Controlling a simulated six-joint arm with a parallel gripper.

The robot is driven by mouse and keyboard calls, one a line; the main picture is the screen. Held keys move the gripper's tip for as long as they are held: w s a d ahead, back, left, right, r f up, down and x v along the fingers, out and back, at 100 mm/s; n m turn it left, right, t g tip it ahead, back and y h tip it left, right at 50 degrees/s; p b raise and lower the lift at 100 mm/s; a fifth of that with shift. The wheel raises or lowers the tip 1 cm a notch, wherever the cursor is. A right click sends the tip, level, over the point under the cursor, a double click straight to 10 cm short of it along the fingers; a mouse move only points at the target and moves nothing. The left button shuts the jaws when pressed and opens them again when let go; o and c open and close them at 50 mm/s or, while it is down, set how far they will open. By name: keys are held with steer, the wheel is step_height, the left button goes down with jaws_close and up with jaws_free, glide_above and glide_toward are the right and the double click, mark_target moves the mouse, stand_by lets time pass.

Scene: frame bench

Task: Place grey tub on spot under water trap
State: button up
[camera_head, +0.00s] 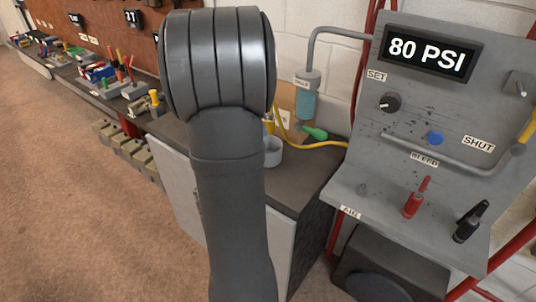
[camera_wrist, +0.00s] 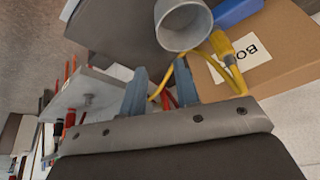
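The grey tub (camera_head: 273,152) stands on the dark bench top in the head view, partly hidden by my arm. In the wrist view the tub (camera_wrist: 183,27) is at the top centre, mouth showing, beyond my fingertips and not between them. My gripper (camera_wrist: 161,64) is open and empty, its two blue-grey fingers apart. In the head view my arm hides the gripper. The water trap (camera_head: 307,95), a blue-green cylinder under a bent grey pipe, hangs to the right of and above the tub. I cannot make out a marked spot under it.
A green-tipped nozzle (camera_head: 314,132) and yellow hose lie near the trap. A cardboard box (camera_wrist: 268,48) stands beside the tub. The grey control panel (camera_head: 440,130) with knobs and levers rises at the right. Tools and small bins line the bench at the left.

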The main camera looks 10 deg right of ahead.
steer(key=x, duration=1.5)
steer(key=shift+s+d+f, duration=0.1)
steer(key=shift+f, duration=0.1)
jaws_close()
